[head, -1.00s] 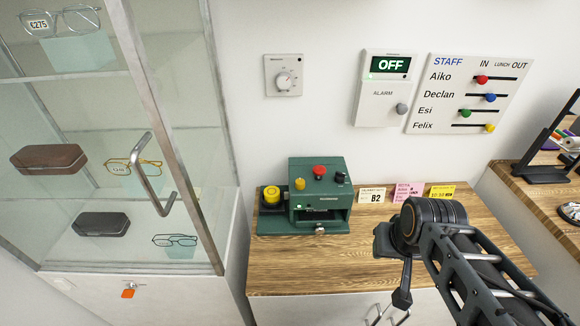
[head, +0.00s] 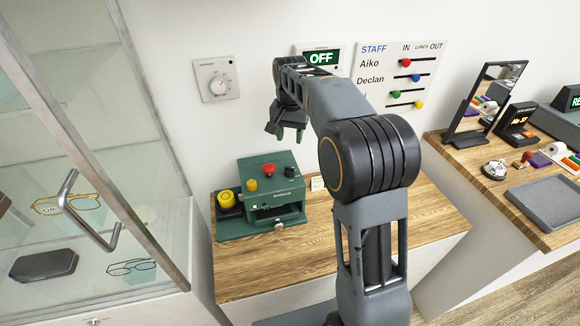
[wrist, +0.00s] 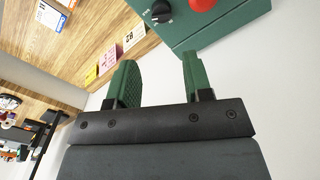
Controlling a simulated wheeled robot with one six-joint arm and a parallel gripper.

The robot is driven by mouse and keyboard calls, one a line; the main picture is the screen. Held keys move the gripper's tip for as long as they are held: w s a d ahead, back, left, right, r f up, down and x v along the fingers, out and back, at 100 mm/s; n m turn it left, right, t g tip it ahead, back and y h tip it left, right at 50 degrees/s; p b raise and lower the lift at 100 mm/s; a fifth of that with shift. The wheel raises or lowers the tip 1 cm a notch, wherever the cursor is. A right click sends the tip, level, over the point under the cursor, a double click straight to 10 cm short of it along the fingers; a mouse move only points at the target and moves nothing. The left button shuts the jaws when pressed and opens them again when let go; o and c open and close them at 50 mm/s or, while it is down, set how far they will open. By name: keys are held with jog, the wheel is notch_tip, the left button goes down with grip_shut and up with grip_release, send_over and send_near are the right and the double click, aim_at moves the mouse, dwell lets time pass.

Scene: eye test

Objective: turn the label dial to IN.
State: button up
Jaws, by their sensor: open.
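A green machine (head: 262,192) stands on the wooden counter. A small black knob (head: 291,172) sits at the right of its top, right of a red button (head: 268,169). In the wrist view the black knob (wrist: 161,12) is at the top edge, with small white marks beside it that are too small to read. I cannot tell for sure that this knob is the label dial. My gripper (head: 289,134) is above and behind the machine's top, apart from the knob. In the wrist view its green fingers (wrist: 160,75) are apart with nothing between them.
A wall dial (head: 217,81) hangs left of the OFF alarm panel (head: 320,58) and the staff board (head: 405,75). A glass cabinet door with a handle (head: 75,205) is at the left. Small cards (wrist: 107,60) stand on the counter. The counter front (head: 300,255) is clear.

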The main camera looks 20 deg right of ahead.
aim_at(289, 168)
jog(key=f, duration=1.3)
jog(key=shift+w+f, duration=0.3)
jog(key=shift+f, duration=0.1)
jog(key=shift+c, duration=0.4)
jog(key=c, duration=0.6)
jog(key=shift+o, duration=0.2)
